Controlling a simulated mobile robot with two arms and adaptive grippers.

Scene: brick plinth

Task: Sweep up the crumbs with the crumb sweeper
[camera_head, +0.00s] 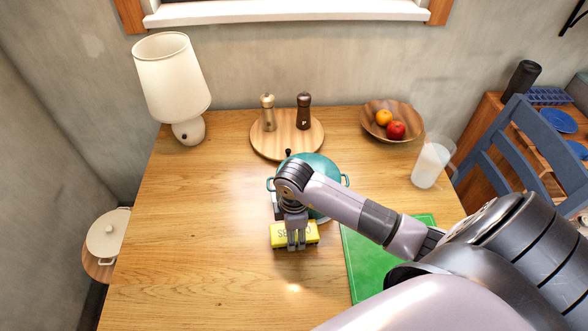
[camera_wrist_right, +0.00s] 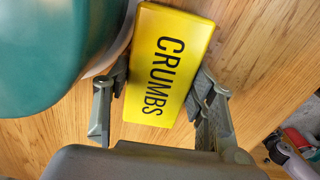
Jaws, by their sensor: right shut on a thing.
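The yellow crumb sweeper (camera_head: 279,235) is a block marked "CRUMBS" in black letters, low at the middle of the wooden table. My right gripper (camera_head: 296,243) is over it from above, shut on it. In the right wrist view the sweeper (camera_wrist_right: 165,75) lies between the two fingers of this gripper (camera_wrist_right: 160,95). I cannot tell whether its underside touches the table. The fingers and arm hide part of the sweeper in the head view. I can make out no crumbs on the table. My left gripper is not in view.
A teal pot (camera_head: 322,172) stands right behind the sweeper; it is close in the wrist view too. A green mat (camera_head: 361,262) lies to the right. A round board (camera_head: 285,148), fruit bowl (camera_head: 372,128), milky jug (camera_head: 430,165) and lamp (camera_head: 172,80) stand farther back. The left table is clear.

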